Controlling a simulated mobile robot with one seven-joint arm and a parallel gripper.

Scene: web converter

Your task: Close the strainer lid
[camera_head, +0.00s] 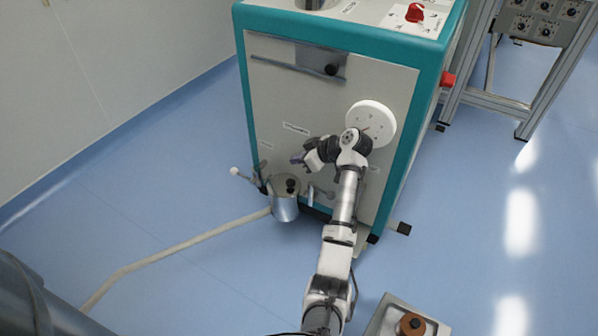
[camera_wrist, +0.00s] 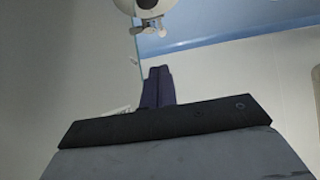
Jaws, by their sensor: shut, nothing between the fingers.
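The strainer (camera_head: 285,207) is a small metal cylinder low at the front of the teal-edged machine, with a black knob (camera_head: 291,185) at its top. The picture is too small to tell how its lid sits. My gripper (camera_head: 298,160) is shut and empty, in front of the machine's face, above the strainer in the picture and apart from it. In the wrist view my dark fingertips (camera_wrist: 158,85) are together, with nothing between them. A rounded pale part with metal fittings (camera_wrist: 150,15) shows at the top edge there; I cannot tell what it is.
The machine (camera_head: 400,110) stands behind my arm, with a white disc (camera_head: 371,122) on its front. A white-ended handle (camera_head: 236,172) sticks out left of the strainer. A pale hose (camera_head: 170,252) runs left over the floor. A tray (camera_head: 385,322) lies at bottom right.

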